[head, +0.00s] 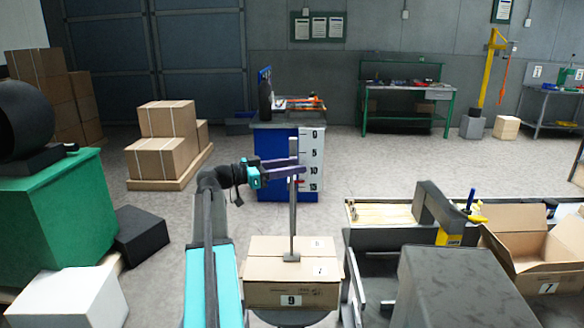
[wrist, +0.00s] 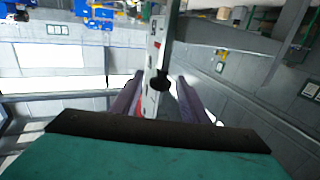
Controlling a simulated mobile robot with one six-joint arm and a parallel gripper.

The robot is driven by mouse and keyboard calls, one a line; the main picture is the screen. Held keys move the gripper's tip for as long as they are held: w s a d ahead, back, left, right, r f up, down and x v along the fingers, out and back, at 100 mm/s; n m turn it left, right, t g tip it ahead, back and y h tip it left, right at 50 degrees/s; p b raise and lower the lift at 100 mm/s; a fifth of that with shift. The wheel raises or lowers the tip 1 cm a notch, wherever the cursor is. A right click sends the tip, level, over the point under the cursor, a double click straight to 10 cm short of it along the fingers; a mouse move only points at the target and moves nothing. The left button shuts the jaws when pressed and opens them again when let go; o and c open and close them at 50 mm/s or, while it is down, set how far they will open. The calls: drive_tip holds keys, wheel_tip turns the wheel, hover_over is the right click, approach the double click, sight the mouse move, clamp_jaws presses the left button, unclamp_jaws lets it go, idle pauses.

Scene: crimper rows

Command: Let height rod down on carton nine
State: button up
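Carton nine (head: 262,270) is a closed brown box with a "9" label, low in the middle of the head view. The grey height rod (head: 292,215) stands upright, its flat foot appearing to rest on the carton's top. My gripper (head: 297,170) reaches in from the left at the rod's upper part. In the wrist view the purple fingers of my gripper (wrist: 160,80) are apart, with the rod (wrist: 169,40) between them and a visible gap on each side. A white scale board (head: 312,160) marked 0 to 15 shows behind the rod, with a red mark.
An open carton labelled 7 (head: 533,262) stands at the right, past a grey machine (head: 455,285). A blue cabinet (head: 272,145) stands behind the rod. A green block (head: 50,215) and stacked boxes (head: 160,155) are at left. Open floor lies beyond.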

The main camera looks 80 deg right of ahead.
drive_tip(key=shift+w+a, duration=0.1)
drive_tip(key=b+v, duration=0.2)
drive_tip(key=v, duration=1.1)
drive_tip(key=shift+w+a, duration=0.2)
drive_tip(key=shift+w, duration=0.1)
